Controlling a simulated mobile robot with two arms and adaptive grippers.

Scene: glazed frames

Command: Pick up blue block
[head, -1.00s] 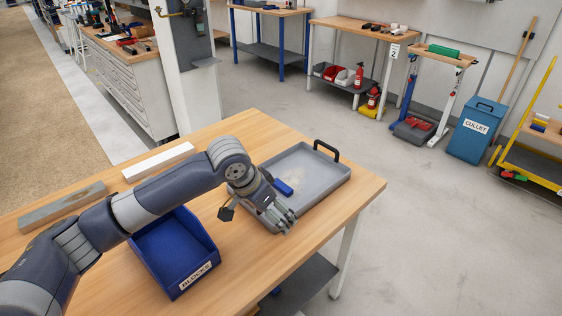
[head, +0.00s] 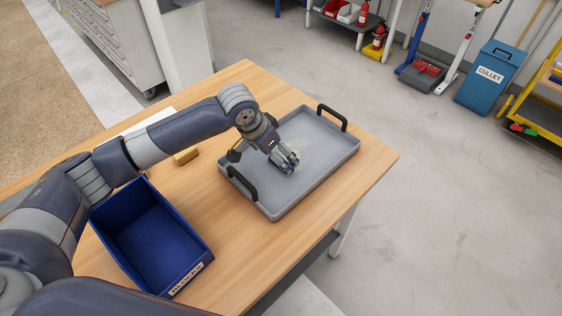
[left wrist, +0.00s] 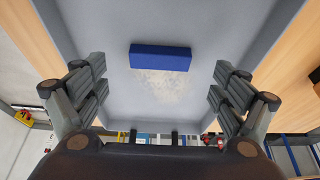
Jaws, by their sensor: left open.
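The blue block (left wrist: 160,57) lies flat on the floor of the grey tray (left wrist: 120,103), seen in the left wrist view. It sits in the upper middle of that picture, in line with the gap between my fingers but apart from them. My left gripper (head: 286,160) is over the tray, pointing down into it; its two fingers stand wide apart with nothing between them in the left wrist view (left wrist: 160,95). In the head view the gripper hides the block. The tray also shows there (head: 325,165). My right gripper is not in view.
The tray has raised walls and black handles (head: 333,117) at both ends. A pale speckled patch lies on its floor beside the block. A dark blue bin (head: 150,235) and a yellowish block (head: 186,156) are on the wooden table (head: 235,215). The table's right corner is clear.

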